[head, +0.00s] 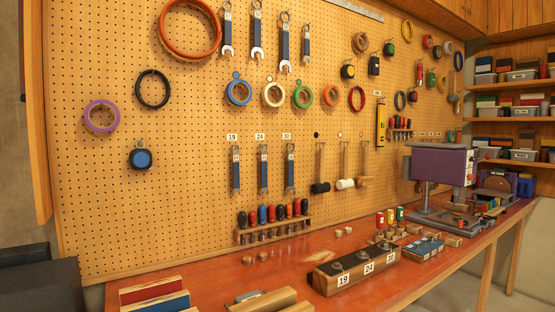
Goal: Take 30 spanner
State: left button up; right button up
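A spanner with a dark blue handle (291,168) hangs upright on the pegboard under a tag (286,135) that seems to read 30. Two similar spanners hang to its left, one under tag 24 (263,168) and one under tag 19 (235,168). Several larger blue-handled spanners (285,45) hang higher up; their small tags are too small to read surely. On the bench, a dark wooden block (356,272) bears the labels 19, 24 and 30, with round metal pieces on top. Neither of my grippers is in view.
A rack of screwdrivers (273,232) stands against the board below the spanners. Hammers (343,183) hang to the right. Wooden pieces (262,300) lie along the red bench's (205,262) front. A purple machine (441,165) stands farther right. Bench space between rack and block is mostly clear.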

aim_at(290, 162)
jog(key=i+l+u, duration=0.1)
jog(key=l, duration=0.65)
jog(key=i+l, duration=0.25)
jog(key=l, duration=0.45)
jog(key=i+l+u, duration=0.15)
jog(key=l, duration=0.6)
jog(key=i+l+u, duration=0.1)
jog(key=l, duration=0.65)
jog(key=i+l, duration=0.1)
jog(key=l, duration=0.65)
jog(key=i+l+u, duration=0.15)
jog(key=l, duration=0.65)
